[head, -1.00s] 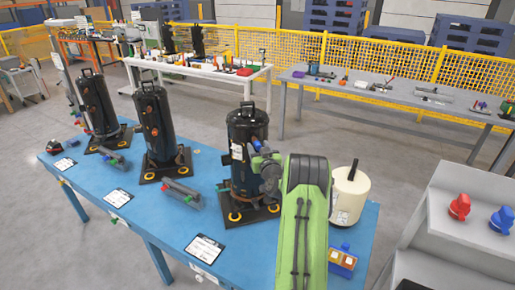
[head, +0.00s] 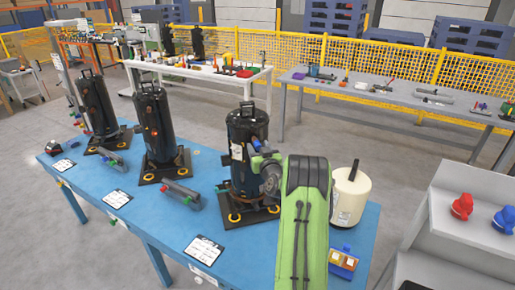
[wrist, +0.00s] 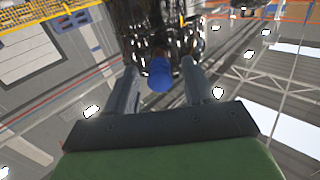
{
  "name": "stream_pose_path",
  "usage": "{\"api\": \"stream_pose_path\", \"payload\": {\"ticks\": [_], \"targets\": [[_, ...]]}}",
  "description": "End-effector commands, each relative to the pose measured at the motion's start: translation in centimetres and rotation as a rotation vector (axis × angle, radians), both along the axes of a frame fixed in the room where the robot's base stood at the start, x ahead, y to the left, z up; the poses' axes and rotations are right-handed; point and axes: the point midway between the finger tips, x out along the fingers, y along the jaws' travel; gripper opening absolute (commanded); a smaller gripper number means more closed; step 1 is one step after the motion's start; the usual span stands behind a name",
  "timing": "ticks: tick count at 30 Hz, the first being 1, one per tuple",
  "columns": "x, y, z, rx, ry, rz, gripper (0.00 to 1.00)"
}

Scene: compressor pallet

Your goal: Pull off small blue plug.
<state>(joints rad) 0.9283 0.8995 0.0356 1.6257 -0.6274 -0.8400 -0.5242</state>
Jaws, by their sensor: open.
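The small blue plug (wrist: 159,75) sticks out of the dark compressor (wrist: 160,25) in the wrist view. My gripper (wrist: 160,70) is open, with one finger on either side of the plug. I cannot tell whether either finger touches it. In the head view the black compressor (head: 240,130) stands upright at the right of the blue table (head: 150,205). My gripper is at its right side, and my green arm largely hides the fingers and plug there.
Two more black compressors (head: 158,125) (head: 95,105) stand to the left on the blue table. A cream tank (head: 348,198) stands right of my arm, with a small yellow and blue block (head: 343,262) in front. A red knob (head: 462,207) and a blue knob (head: 504,221) sit on a grey stand.

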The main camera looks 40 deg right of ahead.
Motion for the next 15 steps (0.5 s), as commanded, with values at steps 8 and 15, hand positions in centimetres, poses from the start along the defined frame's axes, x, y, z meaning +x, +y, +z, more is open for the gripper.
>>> {"api": "stream_pose_path", "payload": {"ticks": [8, 15], "targets": [[0.0, -0.01, 0.05, -0.001, 0.0, 0.0, 0.39], [-0.01, -0.02, 0.04, -0.001, 0.0, -0.001, 0.03]]}}
